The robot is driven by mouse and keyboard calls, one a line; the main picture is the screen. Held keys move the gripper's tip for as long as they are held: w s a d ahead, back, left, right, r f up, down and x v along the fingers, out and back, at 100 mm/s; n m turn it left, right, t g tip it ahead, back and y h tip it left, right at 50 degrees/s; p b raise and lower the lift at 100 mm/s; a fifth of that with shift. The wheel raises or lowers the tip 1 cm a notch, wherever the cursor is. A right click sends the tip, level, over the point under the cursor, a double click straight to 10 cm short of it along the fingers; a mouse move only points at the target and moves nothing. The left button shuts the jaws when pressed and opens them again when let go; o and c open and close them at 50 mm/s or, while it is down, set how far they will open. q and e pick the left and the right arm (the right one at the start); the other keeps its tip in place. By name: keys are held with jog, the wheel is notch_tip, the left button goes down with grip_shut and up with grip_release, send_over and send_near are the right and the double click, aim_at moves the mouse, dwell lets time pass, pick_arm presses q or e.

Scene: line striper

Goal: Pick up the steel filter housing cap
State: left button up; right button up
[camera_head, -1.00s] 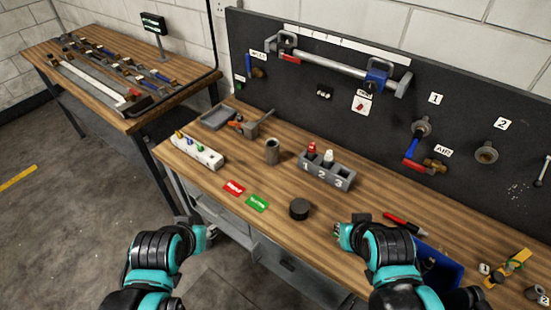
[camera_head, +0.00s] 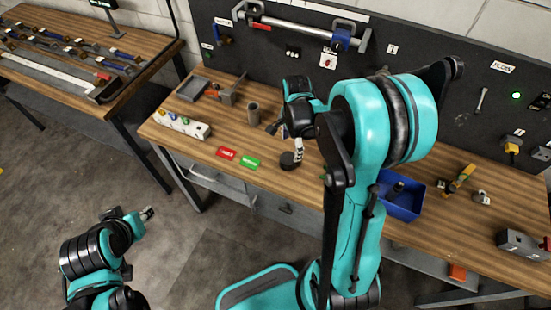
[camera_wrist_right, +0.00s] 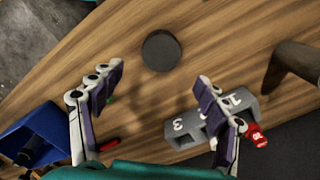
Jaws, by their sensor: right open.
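The steel filter housing cap, a dark grey round disc (camera_head: 291,161), lies flat on the wooden workbench. In the right wrist view the cap (camera_wrist_right: 160,51) shows as a near-black circle just beyond the fingertips, centred between them. My right gripper (camera_wrist_right: 160,78) is open and empty, its two fingers spread wide on either side. In the head view my right gripper (camera_head: 287,140) reaches down over the bench close above the cap, and one finger partly overlaps it. My left gripper (camera_head: 146,214) hangs over the floor in front of the bench; its opening is too small to judge.
A blue bin (camera_head: 402,199) sits to the right. A brown cylinder (camera_head: 253,112) stands behind the cap.

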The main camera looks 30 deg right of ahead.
aim_at(288, 158)
jog(key=f, duration=0.2)
jog(key=f+b, duration=0.1)
jog(key=f, duration=0.2)
jog(key=a+f+b, duration=0.1)
jog(key=f, duration=0.1)
jog(key=shift+f, duration=0.25)
jog(key=shift+d+f, duration=0.1)
jog(key=shift+f, duration=0.15)
jog(key=c, duration=1.1)
